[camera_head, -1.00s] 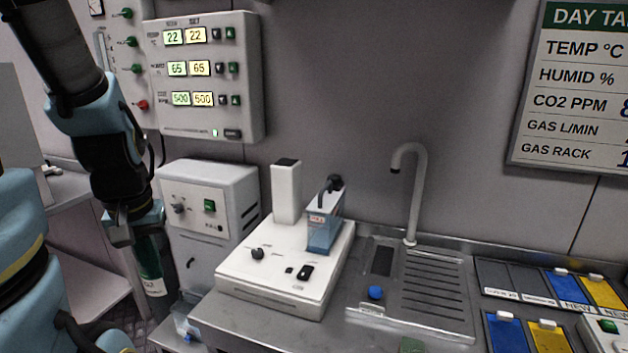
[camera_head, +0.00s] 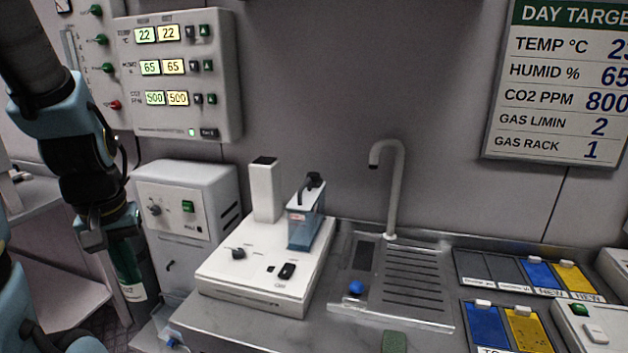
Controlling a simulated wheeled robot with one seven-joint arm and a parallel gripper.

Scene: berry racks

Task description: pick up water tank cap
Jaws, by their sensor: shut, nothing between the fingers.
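A translucent blue water tank (camera_head: 304,229) stands upright on a white machine (camera_head: 262,265) at the middle of the counter. A black fitting (camera_head: 311,187) with a raised part sits on top of the tank. A small round blue piece (camera_head: 356,287) lies at the front left of the sink tray. I cannot tell for sure which of these two is the cap. My gripper (camera_head: 100,238) hangs at the left, pointing down, shut and empty. It is well left of the tank and touches neither piece. Its fingertips are small and hard to make out.
A grey tap (camera_head: 392,185) rises behind the ribbed sink tray (camera_head: 410,318). A green block (camera_head: 394,341) lies at the front.

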